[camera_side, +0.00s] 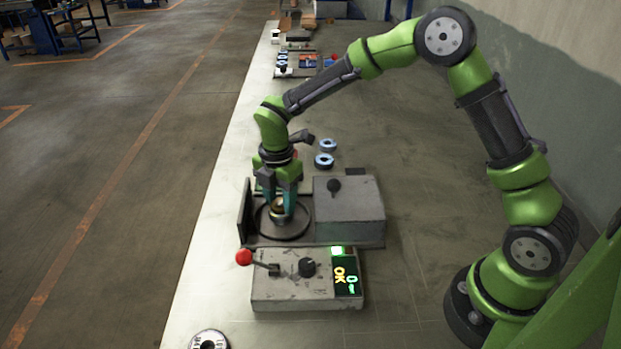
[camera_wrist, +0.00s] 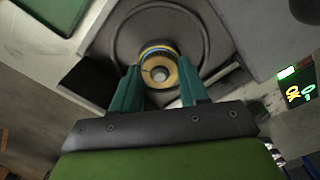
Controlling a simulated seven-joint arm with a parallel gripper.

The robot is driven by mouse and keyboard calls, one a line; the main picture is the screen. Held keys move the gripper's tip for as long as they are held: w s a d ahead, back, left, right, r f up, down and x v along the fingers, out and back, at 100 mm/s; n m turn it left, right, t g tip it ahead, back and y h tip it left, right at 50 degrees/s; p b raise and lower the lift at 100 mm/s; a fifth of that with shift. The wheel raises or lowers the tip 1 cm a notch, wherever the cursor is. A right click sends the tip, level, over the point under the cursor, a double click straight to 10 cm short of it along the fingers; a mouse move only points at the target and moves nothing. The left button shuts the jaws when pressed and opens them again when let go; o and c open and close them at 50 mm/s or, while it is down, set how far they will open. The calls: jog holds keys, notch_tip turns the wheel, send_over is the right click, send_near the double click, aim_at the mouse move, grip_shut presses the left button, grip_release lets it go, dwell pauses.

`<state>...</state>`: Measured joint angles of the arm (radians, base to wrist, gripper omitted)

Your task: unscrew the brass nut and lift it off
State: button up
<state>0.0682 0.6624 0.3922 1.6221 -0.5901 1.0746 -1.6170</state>
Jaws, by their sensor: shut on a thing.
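The brass nut (camera_wrist: 159,72) is a round golden piece around a grey central stud in the wrist view. A yellow and blue band shows at its far edge. In the side view the nut (camera_side: 277,210) is small and partly covered by the fingers. My gripper (camera_side: 277,205) points down over the round dark plate (camera_side: 283,236) of the machine. Its teal fingers, also in the wrist view (camera_wrist: 158,85), are shut on the nut from both sides. Whether the nut still touches what lies under it is hidden.
A grey box with a black knob (camera_side: 349,205) stands right of the plate, and an upright dark panel (camera_side: 245,211) stands left. In front is a control box (camera_side: 290,288) with a red-balled lever and a screen reading OK. Blue-rimmed discs (camera_side: 324,160) lie behind.

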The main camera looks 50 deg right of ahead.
jog(key=shift+r, duration=2.55)
